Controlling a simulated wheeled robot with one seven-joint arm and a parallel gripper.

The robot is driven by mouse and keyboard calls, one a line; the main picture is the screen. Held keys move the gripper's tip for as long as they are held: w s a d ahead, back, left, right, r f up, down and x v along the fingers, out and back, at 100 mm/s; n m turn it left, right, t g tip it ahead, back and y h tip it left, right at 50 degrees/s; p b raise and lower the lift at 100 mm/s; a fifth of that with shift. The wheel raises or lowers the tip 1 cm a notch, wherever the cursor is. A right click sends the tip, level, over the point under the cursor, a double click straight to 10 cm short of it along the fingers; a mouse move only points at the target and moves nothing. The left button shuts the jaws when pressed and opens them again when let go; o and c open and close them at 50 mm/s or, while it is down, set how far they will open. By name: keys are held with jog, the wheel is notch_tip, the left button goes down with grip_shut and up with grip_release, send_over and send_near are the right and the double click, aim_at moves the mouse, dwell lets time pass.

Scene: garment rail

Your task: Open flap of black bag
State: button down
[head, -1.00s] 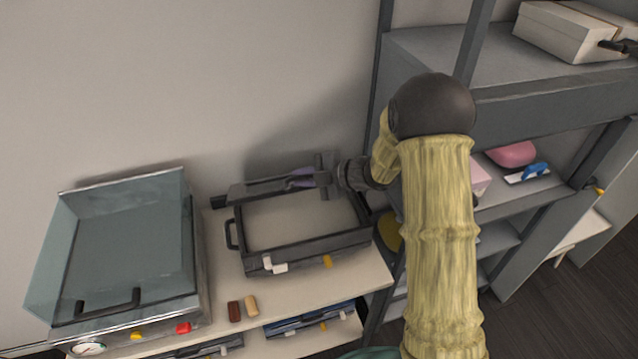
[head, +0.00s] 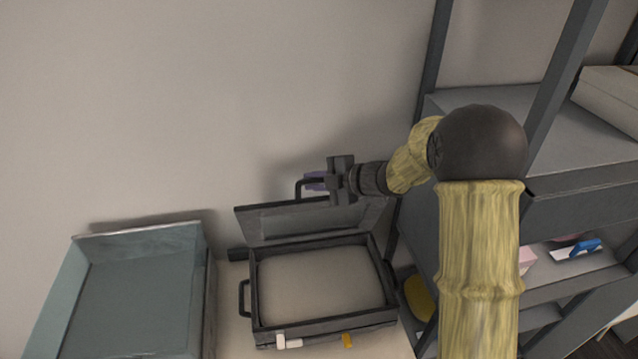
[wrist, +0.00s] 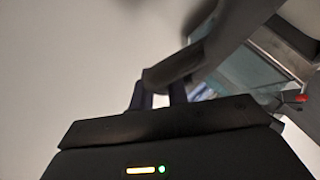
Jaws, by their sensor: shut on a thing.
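The black bag (head: 325,329) is a boxy case on the pale shelf top. Its light inside shows between dark side walls. Its flap (head: 275,222) is hinged along the back edge and stands raised, with its inner face showing. My gripper (head: 318,182) is shut on the dark handle (head: 299,187) at the flap's upper edge. In the wrist view, the two dark fingers of my gripper (wrist: 158,95) close around the bar-like handle (wrist: 176,65). The fingers partly hide the handle.
A grey shelf unit (head: 500,110) rises close on the right, behind my arm. The wall (head: 200,100) is behind the bag.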

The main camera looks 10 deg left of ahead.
jog(key=shift+w, duration=0.2)
jog(key=c, duration=1.6)
grip_release()
jog(key=shift+w, duration=0.1)
jog(key=shift+c, duration=0.2)
jog(key=shift+s+r, duration=0.1)
jog(key=shift+s, duration=0.15)
jog(key=shift+d, duration=0.25)
jog(key=b+v, duration=0.5)
jog(key=v, duration=1.1)
jog(key=shift+d+r, duration=0.25)
jog(key=shift+d, duration=0.05)
